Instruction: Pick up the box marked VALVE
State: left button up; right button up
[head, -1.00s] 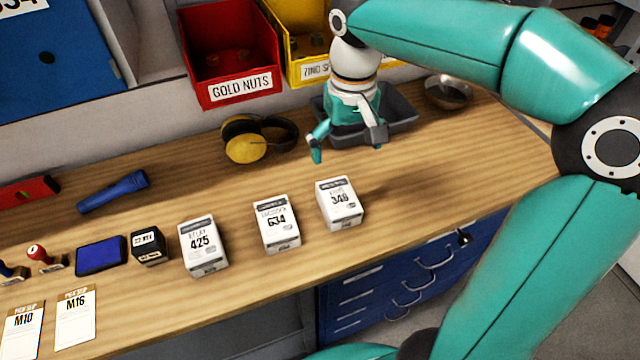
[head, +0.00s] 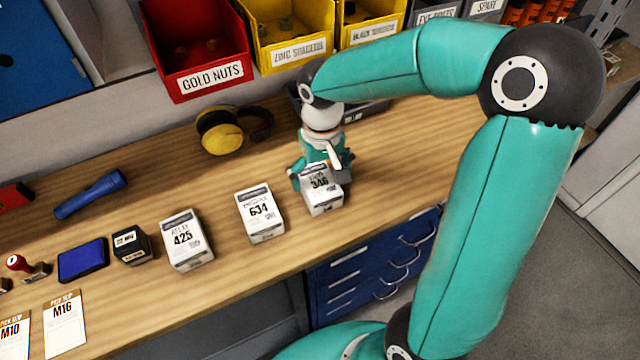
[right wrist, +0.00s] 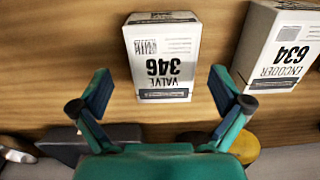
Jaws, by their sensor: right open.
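The white box marked VALVE 346 (head: 322,194) stands on the wooden bench, the rightmost of three white boxes. In the right wrist view the VALVE box (right wrist: 162,58) shows upside down, ahead of and between the fingers. My right gripper (head: 320,181) is open, just behind and above the VALVE box, and hides part of its top. In the right wrist view the fingers of my right gripper (right wrist: 162,95) are spread wider than the box, with nothing held. I cannot tell whether they touch it. My left gripper is not in view.
The ENCODER 634 box (head: 261,214) stands left of the VALVE box, with the RELAY 425 box (head: 187,240) further left. Yellow earmuffs (head: 222,134) and a grey tray (head: 370,112) lie behind. The bench's front edge is close.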

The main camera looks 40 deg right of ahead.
aim_at(319, 180)
jog(key=shift+w+a+f, duration=0.1)
jog(key=shift+w+f, duration=0.05)
jog(key=shift+f, duration=0.8)
jog(key=shift+w+f, duration=0.1)
jog(key=shift+f, duration=0.8)
jog(key=c, duration=1.4)
jog(key=shift+r, duration=0.1)
